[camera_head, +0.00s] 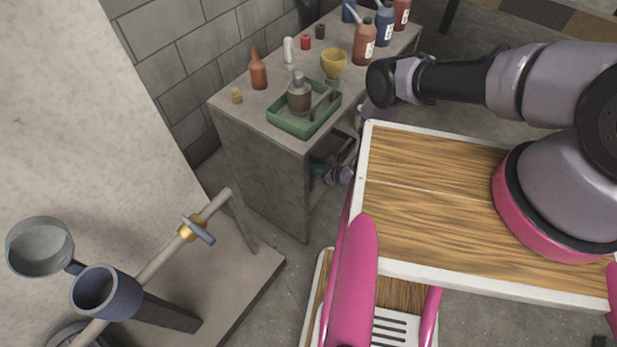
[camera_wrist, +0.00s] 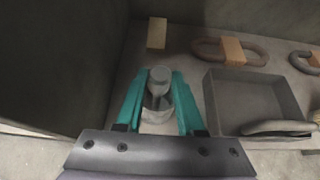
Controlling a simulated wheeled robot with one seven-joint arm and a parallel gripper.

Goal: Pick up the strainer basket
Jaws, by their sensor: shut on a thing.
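My gripper (camera_wrist: 160,76) shows in the wrist view with its two teal fingers on either side of a small grey, round-topped thing with a paler, wider lower part. I take this for the strainer basket (camera_wrist: 157,102). The fingers are shut on it and it stands upright between them, low over the shelf floor. I cannot tell whether it still touches the floor. In the head view, my gripper (camera_head: 317,171) is partly inside the open lower shelf of the grey cabinet (camera_head: 262,165). The basket is hidden there.
In the wrist view, a grey tray (camera_wrist: 252,100) lies close to the right, with chain links (camera_wrist: 215,50) behind it and a wooden block (camera_wrist: 157,33) at the back. A dark wall stands at left. The cabinet top holds bottles and a green tray (camera_head: 311,127).

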